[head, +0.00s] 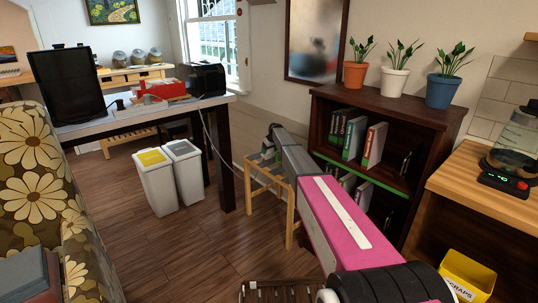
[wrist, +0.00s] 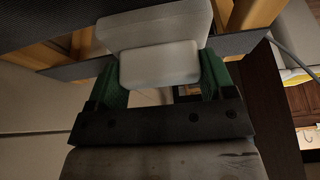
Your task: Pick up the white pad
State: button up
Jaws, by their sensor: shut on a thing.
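The white pad (wrist: 160,66) is a pale, rounded block in the wrist view, between the green fingers of my gripper (wrist: 162,76). The fingers touch it on both sides and are shut on it. A wider pale rounded shape (wrist: 155,26) lies just beyond it; I cannot tell whether it is part of the pad or a separate piece. In the head view my gripper (head: 274,135) is at the far end of my pink arm, above a small wooden stool (head: 286,192). I cannot make out the pad clearly there.
A dark bookcase (head: 432,115) with several books and three potted plants stands right of my arm. A desk (head: 140,115) with a monitor stands left, with two bins (head: 157,182) beside it. A flowered sofa (head: 30,150) fills the left edge. Wooden floor is open between.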

jog(key=r, duration=0.4)
jog(key=shift+s+a+r, duration=0.2)
jog(key=shift+r, duration=0.15)
jog(key=s+a+r, duration=0.6)
jog(key=a, duration=0.3)
jog(key=shift+s+r, duration=0.15)
jog(key=shift+a, duration=0.1)
jog(key=shift+o, duration=0.5)
jog(key=shift+r, duration=0.1)
